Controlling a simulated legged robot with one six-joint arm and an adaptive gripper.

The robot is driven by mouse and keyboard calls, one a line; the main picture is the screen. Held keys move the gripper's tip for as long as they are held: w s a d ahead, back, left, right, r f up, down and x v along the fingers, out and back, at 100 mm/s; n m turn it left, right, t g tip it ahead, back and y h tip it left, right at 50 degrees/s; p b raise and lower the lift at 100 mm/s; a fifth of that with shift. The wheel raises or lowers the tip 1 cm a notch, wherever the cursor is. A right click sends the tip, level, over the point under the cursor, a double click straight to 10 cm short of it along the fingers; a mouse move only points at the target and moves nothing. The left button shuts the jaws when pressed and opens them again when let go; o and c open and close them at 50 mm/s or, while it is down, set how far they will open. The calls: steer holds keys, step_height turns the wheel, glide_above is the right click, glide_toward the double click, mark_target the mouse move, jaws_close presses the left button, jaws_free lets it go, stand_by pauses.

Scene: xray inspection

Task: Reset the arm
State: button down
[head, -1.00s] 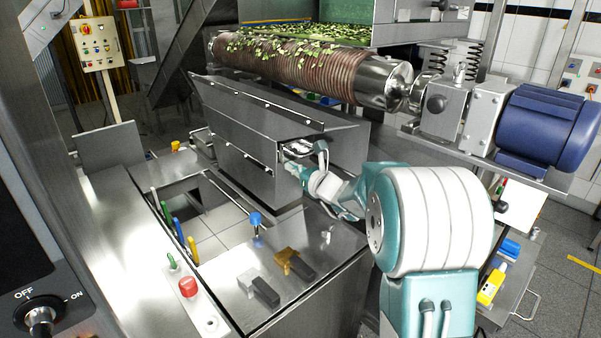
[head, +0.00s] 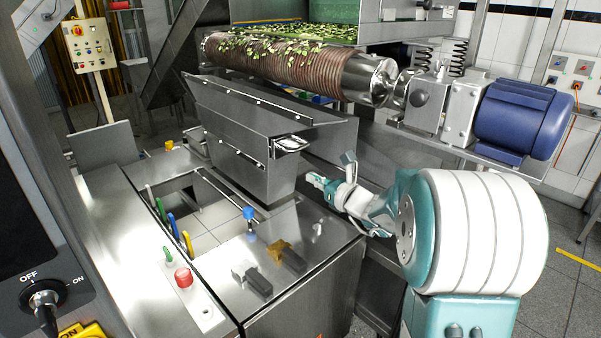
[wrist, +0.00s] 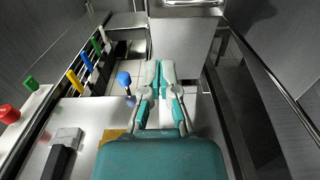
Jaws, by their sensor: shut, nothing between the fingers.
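My gripper (head: 318,182) is at the end of my teal and white arm, in the middle of the head view. It is just right of the lower part of the steel hopper (head: 255,172) and above the right edge of the steel table. In the wrist view my gripper (wrist: 158,68) points forward with its two fingers together and nothing between them. It looks apart from the hopper, whose pale end face (wrist: 180,50) is ahead of the fingertips.
A blue-topped lever (head: 249,214), a black-handled lever (head: 258,282), a brass-based lever (head: 290,256) and a red button (head: 183,277) are on the steel table. A ribbed roller (head: 290,68) carrying green pieces and a blue motor (head: 520,118) are above. Floor shows at far right.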

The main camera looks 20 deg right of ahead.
steer(key=s+a+n+g+y, duration=0.2)
steer(key=s+a+n+g, duration=0.7)
steer(key=s+a+n, duration=0.75)
steer(key=s+d+f+n+g+h, duration=0.1)
steer(key=s+d+n+h, duration=0.1)
steer(key=s+n+h, duration=0.2)
steer(key=s+d+f+n+g+h, duration=0.1)
steer(key=s+n+h, duration=0.4)
steer(key=s+n, duration=0.6)
steer(key=shift+s+d+f, duration=0.25)
steer(key=shift+s+d, duration=0.35)
steer(key=shift+d, duration=0.25)
